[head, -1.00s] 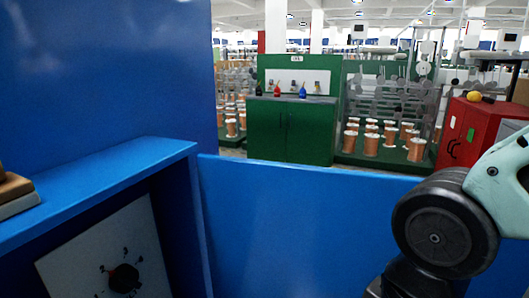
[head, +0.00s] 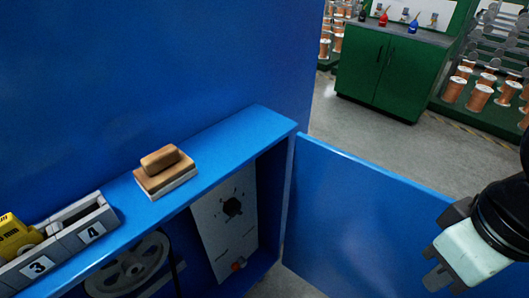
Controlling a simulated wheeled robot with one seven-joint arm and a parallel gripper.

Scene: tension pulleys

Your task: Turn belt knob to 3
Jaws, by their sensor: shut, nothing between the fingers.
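The belt knob (head: 232,207) is a dark round knob on a pale panel (head: 208,232) inside the blue cabinet, with small marks around it. The marks are too small to read, and I cannot tell which one the knob points to. My gripper (head: 437,278) is at the lower right, in front of the open blue door and well right of the knob. It touches nothing that I can see. Its fingers are dark and small in view, and they look shut and empty.
A red button (head: 238,264) sits low on the panel. A grey pulley (head: 128,268) is to the left. A wooden block (head: 165,170) and a numbered tray (head: 62,245) lie on the cabinet top.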

